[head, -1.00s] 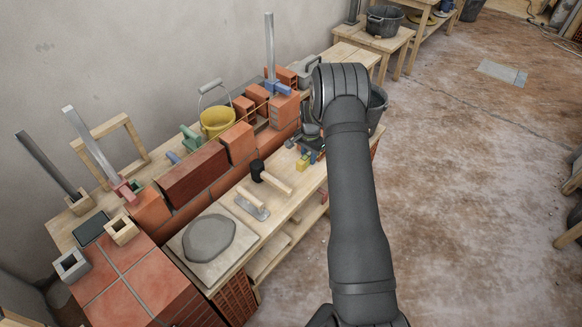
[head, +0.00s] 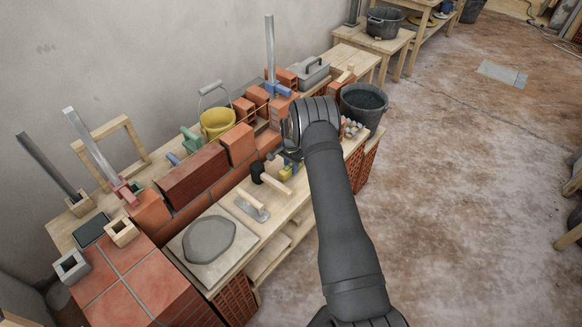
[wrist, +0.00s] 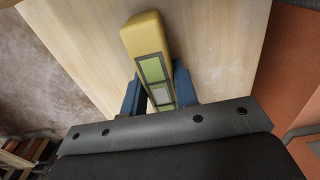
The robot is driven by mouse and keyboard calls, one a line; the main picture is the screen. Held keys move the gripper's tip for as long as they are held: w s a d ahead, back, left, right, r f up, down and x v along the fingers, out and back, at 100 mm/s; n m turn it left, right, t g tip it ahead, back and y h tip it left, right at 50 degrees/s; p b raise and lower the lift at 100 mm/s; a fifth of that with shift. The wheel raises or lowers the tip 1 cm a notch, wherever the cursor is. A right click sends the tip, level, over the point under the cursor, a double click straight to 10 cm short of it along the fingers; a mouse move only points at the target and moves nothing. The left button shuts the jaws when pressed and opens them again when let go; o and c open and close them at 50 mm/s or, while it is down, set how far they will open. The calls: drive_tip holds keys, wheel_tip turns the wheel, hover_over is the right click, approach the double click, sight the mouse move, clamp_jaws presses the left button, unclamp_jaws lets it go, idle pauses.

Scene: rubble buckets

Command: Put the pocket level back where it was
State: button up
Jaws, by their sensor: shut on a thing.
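The pocket level is a small yellow bar (wrist: 144,37) with green vial windows. It shows in the wrist view between the two blue fingers of my gripper (wrist: 157,90), which is shut on it. One end sticks out beyond the fingers over pale wood. In the head view the yellow level (head: 286,173) shows small below my wrist, over the bench top by the mallet. My gripper (head: 291,164) is partly hidden there by my arm. I cannot tell whether the level touches the bench.
A black-headed mallet (head: 275,182) and a trowel (head: 252,207) lie on the wooden bench. A brick wall (head: 195,175) runs behind them, with a yellow bucket (head: 217,123) beyond. A mortar board (head: 184,252) is at the front. A dark bucket (head: 363,103) stands at the right.

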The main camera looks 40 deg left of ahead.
sight(291, 165)
drive_tip(key=shift+f, duration=0.2)
drive_tip(key=o, duration=1)
drive_tip(key=shift+o, duration=0.2)
drive_tip(key=shift+r, duration=0.1)
wheel_tip(291, 165, up, 12)
drive_tip(key=shift+r, duration=0.1)
wheel_tip(291, 165, down, 12)
drive_tip(key=shift+r, duration=1.45)
